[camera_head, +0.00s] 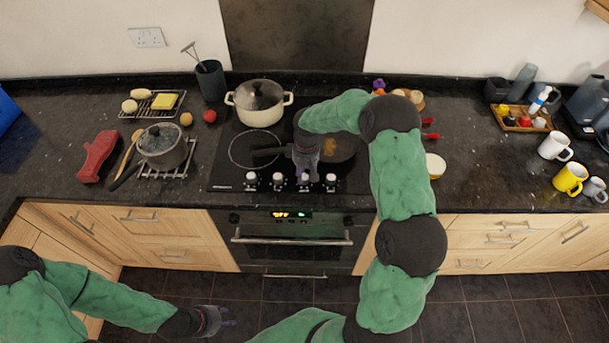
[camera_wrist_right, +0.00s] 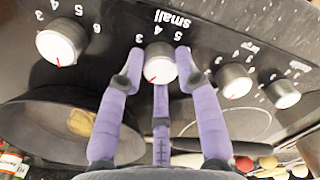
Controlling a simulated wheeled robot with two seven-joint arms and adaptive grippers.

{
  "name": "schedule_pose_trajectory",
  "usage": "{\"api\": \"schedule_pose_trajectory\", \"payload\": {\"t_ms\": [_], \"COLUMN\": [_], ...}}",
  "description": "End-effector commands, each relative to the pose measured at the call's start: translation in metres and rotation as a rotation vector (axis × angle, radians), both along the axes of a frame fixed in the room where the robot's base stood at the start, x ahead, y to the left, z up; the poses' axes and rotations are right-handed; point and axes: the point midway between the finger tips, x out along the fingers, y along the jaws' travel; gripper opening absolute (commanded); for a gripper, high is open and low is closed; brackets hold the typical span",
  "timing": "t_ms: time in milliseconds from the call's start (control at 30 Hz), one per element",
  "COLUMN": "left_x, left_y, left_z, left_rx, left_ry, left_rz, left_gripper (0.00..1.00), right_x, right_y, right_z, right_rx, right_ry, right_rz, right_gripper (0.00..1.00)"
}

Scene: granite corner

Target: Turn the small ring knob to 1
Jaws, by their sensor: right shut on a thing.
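The small ring knob (camera_wrist_right: 160,62) is a silver, round stove knob with a red pointer mark, under the upside-down word "small". In the head view it is the third knob (camera_head: 304,181) from the left on the hob's front strip. My right gripper (camera_wrist_right: 157,68) is shut on this knob, with its purple fingers around its sides. The red mark points to the lower left in the wrist view. Part of the number ring is hidden by the fingers. My left gripper (camera_head: 224,316) is empty and open, low over the floor in front of the cabinets.
Other knobs stand beside the held one, one on its left (camera_wrist_right: 60,42) and two on its right in the wrist view. A cream pot (camera_head: 259,112) and a pan (camera_head: 338,148) are on the hob. A grey lidded pot (camera_head: 163,150) stands on a rack at left.

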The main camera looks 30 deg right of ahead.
Motion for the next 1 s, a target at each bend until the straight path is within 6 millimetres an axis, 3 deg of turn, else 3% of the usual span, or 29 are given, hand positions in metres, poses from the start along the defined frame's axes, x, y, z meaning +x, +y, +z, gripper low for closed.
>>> {"api": "schedule_pose_trajectory", "payload": {"t_ms": [333,867,900,967,1000], "left_x": [0.0,0.0,0.0,0.0,0.0], "left_y": [0.0,0.0,0.0,0.0,0.0], "left_z": [-0.0054,-0.0059,-0.0059,-0.0059,-0.0059], "left_rx": [0.0,0.0,0.0,0.0,0.0], "left_ry": [0.0,0.0,0.0,0.0,0.0], "left_rz": [0.0,0.0,0.0,0.0,0.0], "left_gripper": [0.4,0.4,0.4,0.4,0.4], "right_x": [-0.0013,-0.0017,-0.0017,-0.0017,-0.0016], "right_y": [0.0002,0.0003,0.0003,0.0003,0.0003], "right_z": [-0.0011,-0.0009,-0.0009,-0.0009,-0.0009], "right_rx": [0.0,0.0,0.0,0.0,0.0], "right_ry": [0.003,0.004,0.004,0.004,0.004], "right_rz": [-0.154,-0.184,-0.184,-0.184,-0.184], "right_gripper": [0.01,0.01,0.36,0.53,0.57]}}
